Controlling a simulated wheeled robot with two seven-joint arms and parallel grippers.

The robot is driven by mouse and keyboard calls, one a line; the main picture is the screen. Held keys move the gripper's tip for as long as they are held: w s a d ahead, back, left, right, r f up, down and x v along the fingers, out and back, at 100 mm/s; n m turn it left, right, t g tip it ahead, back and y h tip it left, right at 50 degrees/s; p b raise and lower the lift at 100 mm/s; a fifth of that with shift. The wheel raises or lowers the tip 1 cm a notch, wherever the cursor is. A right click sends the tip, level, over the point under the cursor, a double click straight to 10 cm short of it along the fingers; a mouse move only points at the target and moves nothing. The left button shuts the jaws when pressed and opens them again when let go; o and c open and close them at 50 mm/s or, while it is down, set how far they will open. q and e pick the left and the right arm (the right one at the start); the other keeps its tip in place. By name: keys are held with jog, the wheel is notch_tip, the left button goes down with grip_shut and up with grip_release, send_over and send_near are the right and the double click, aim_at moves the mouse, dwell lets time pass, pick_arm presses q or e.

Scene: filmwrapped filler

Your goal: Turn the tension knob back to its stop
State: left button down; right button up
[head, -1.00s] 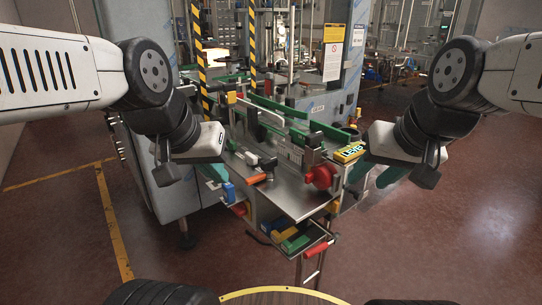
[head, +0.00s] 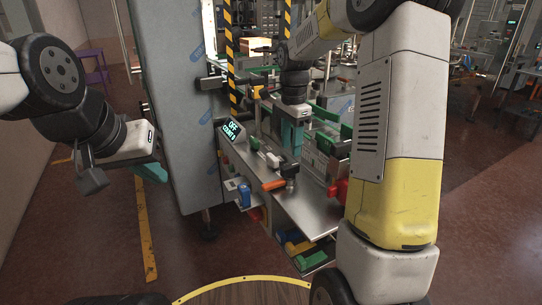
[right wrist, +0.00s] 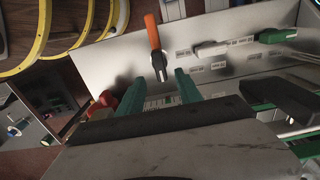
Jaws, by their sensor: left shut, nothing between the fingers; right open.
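A red knob (head: 338,190) shows at the edge of the steel machine plate in the head view, largely hidden behind my right arm. It may be the tension knob; no label is readable. A red round part (right wrist: 104,101) also shows in the right wrist view, left of the fingers. My right gripper (head: 291,138) points down over the machine; in the right wrist view its green fingers (right wrist: 159,76) are apart and empty. My left gripper (head: 152,168) is shut and empty, off to the left.
A display reading OFF (head: 232,130) stands at the plate's left edge. A tall grey cabinet (head: 180,110) stands between my left gripper and the machine. Green rails and small blocks crowd the machine's rear. Floor at left is free.

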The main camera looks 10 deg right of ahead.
aim_at(290, 165)
notch_tip(290, 165, down, 8)
jog(key=shift+r, duration=0.2)
grip_shut()
